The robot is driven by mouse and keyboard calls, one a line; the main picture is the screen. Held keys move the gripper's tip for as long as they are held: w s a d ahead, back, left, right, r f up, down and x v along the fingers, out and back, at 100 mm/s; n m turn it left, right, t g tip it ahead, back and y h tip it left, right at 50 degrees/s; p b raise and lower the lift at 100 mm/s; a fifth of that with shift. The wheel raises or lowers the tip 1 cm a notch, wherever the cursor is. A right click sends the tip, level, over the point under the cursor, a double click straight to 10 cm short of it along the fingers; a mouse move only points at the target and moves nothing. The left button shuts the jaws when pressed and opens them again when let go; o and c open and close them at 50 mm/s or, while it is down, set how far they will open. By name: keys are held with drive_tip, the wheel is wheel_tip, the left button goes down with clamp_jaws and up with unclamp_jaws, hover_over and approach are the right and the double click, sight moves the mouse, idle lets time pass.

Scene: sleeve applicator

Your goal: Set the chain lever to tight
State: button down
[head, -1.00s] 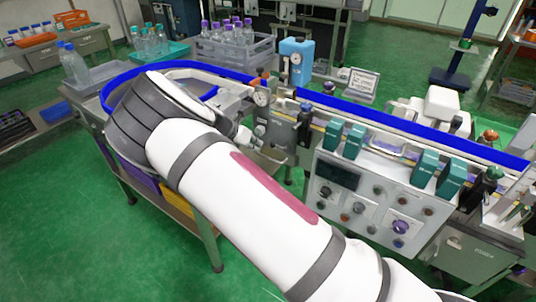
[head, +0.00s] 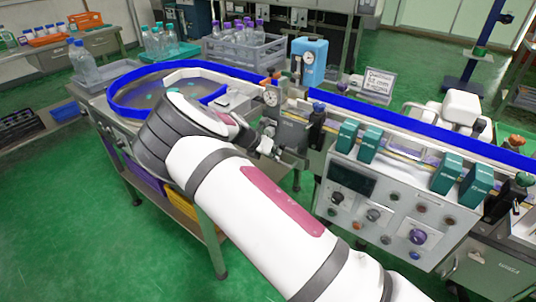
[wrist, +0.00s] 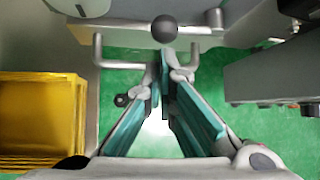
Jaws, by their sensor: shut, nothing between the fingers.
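A black ball knob (wrist: 164,29) shows at the top of the wrist view, just beyond my fingertips. It looks like the end of a lever, possibly the chain lever; its shaft and setting cannot be made out. My gripper (wrist: 161,84) has teal-lined fingers that meet at the tips, shut and empty, pointing towards the knob. Whether the tips touch it cannot be told.
A grey bent bar (wrist: 98,52) flanks the fingers. Yellow stacked trays (wrist: 40,118) lie at left in the wrist view. The control panel (head: 385,205) with knobs and teal blocks stands right of my gripper. A blue-railed conveyor (head: 400,125) runs behind it. Green floor is open at front left.

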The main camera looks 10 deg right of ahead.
drive_tip(key=shift+b+x, duration=0.45)
drive_tip(key=shift+x, duration=0.7)
